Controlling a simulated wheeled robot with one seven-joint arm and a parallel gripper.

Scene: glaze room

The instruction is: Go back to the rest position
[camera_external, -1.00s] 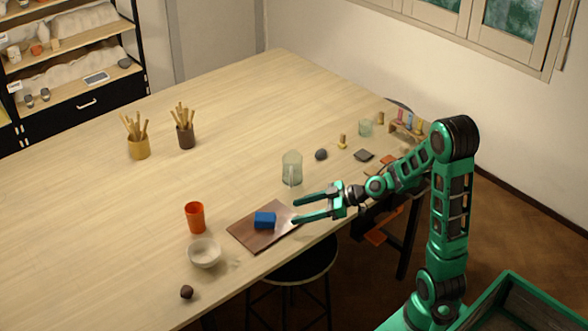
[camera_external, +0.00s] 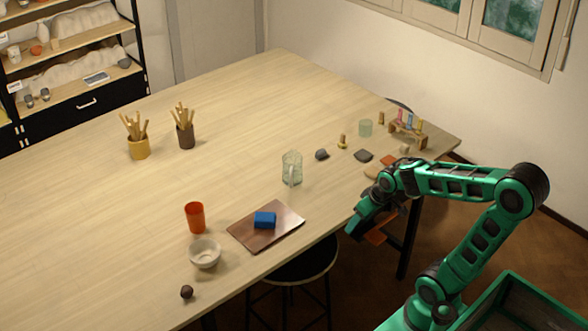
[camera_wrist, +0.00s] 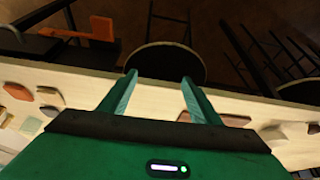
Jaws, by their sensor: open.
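My gripper (camera_external: 356,226) is beyond the table's near edge, pointing down and away from the tabletop. In the wrist view my gripper (camera_wrist: 158,82) has its two fingers well apart with nothing between them. The blue block (camera_external: 265,220) lies on the brown board (camera_external: 284,228) on the table (camera_external: 240,110), clear of the gripper. My arm is bent, with its elbow to the right.
A black stool (camera_external: 308,262) stands under the near edge; its seat shows in the wrist view (camera_wrist: 165,62). Several small items lie near the right corner.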

